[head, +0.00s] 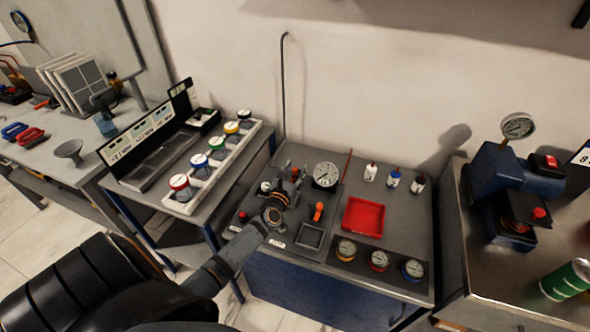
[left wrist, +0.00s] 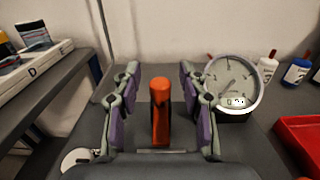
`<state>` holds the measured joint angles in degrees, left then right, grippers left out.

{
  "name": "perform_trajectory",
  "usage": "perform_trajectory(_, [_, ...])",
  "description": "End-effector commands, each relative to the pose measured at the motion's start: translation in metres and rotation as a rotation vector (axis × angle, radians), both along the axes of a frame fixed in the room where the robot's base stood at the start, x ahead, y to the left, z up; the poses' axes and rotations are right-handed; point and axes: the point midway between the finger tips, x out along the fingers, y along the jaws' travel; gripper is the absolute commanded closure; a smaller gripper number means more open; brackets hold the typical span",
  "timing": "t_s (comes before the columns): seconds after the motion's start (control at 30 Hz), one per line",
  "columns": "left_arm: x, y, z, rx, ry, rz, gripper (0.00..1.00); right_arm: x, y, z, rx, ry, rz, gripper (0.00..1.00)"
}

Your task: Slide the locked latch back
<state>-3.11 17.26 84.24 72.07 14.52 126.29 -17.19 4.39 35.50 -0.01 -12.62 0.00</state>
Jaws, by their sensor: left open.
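An upright orange bar (left wrist: 160,112), which looks like the latch's handle, stands between the fingers of my left gripper (left wrist: 158,74) in the left wrist view. The gripper is open, with a gap on both sides of the bar. In the head view my left gripper (head: 289,180) is over the rig on the middle table, left of the dial gauge (head: 326,175). The gripper and wrist hide most of the latch there, so I cannot tell its slide position. My right gripper is not in view.
An orange lever (head: 318,211) stands right of my wrist. A red tray (head: 364,216), small bottles (head: 393,178) and a row of gauges (head: 379,260) lie to the right. A white rack of coloured-lid jars (head: 217,170) is on the left table. A blue press (head: 497,180) stands far right.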

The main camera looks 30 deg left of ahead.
Motion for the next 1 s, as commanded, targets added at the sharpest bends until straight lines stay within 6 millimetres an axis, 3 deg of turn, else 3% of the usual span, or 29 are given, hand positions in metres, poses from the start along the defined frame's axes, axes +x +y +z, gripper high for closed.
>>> perform_trajectory(0.07, [0.000,0.000,0.000,0.000,0.000,0.000,0.58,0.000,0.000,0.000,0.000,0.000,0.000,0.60])
perform_trajectory(0.4, [-0.001,0.000,0.000,0.001,0.000,0.000,1.00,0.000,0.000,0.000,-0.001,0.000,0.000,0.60])
perform_trajectory(0.77, [0.001,0.000,-0.001,0.001,0.000,0.000,1.00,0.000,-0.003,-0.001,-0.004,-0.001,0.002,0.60])
perform_trajectory(1.0, [0.025,0.006,-0.001,0.000,-0.002,0.000,1.00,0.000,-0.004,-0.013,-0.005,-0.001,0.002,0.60])
